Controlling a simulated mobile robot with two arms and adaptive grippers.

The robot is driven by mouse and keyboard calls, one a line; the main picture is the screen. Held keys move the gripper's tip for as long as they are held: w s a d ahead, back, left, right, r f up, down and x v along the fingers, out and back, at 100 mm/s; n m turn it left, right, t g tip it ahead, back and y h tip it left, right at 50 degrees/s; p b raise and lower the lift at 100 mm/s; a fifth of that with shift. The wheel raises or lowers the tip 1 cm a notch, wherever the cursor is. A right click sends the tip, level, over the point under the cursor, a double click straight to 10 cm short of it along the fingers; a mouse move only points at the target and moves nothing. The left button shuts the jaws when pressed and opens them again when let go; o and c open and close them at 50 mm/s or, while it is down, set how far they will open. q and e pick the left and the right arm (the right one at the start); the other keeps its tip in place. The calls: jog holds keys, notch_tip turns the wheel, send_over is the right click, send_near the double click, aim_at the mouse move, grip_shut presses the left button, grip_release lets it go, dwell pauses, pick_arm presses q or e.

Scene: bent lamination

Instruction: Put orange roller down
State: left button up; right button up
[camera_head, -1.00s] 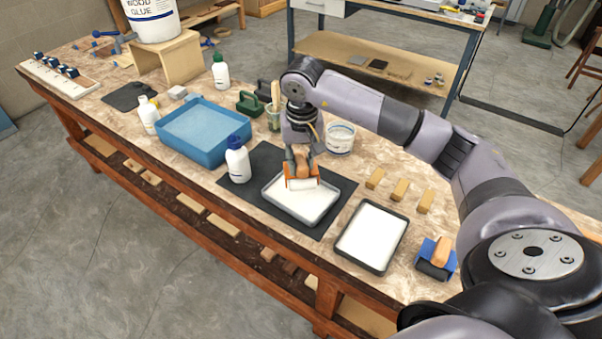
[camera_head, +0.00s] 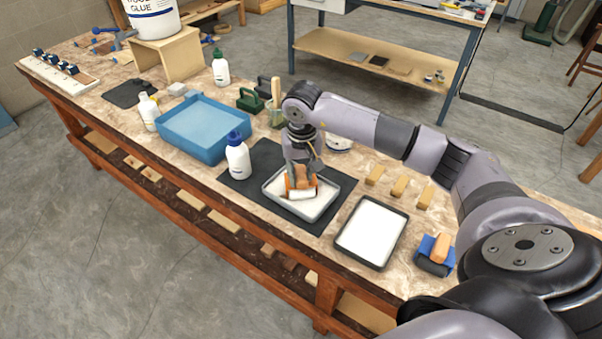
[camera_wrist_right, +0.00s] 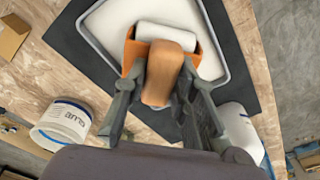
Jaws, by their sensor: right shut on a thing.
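My right gripper (camera_head: 301,172) is shut on the handle of the orange roller (camera_head: 302,190). In the right wrist view the fingers (camera_wrist_right: 160,98) sit on both sides of its wooden handle (camera_wrist_right: 162,72), and the white roller sleeve (camera_wrist_right: 166,35) points away from me. The roller is over the light tray (camera_head: 280,203) on the dark mat (camera_head: 339,190). I cannot tell if the sleeve touches the tray's bottom. My left gripper is not in view.
A white bottle with a blue cap (camera_head: 238,160) and a blue tub (camera_head: 190,140) stand left of the tray. A dark tray with white content (camera_head: 370,232), a blue roller (camera_head: 437,254) and wooden blocks (camera_head: 399,186) lie to the right. A glue bucket (camera_wrist_right: 62,125) is close to the gripper.

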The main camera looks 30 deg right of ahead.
jog(key=shift+o, duration=0.2)
jog(key=shift+s+a+f, duration=0.1)
jog(key=shift+s+f, duration=0.2)
jog(key=shift+f, duration=0.2)
jog(key=o, duration=0.6)
jog(key=shift+f, duration=0.1)
jog(key=o, duration=0.4)
jog(key=shift+f, duration=0.1)
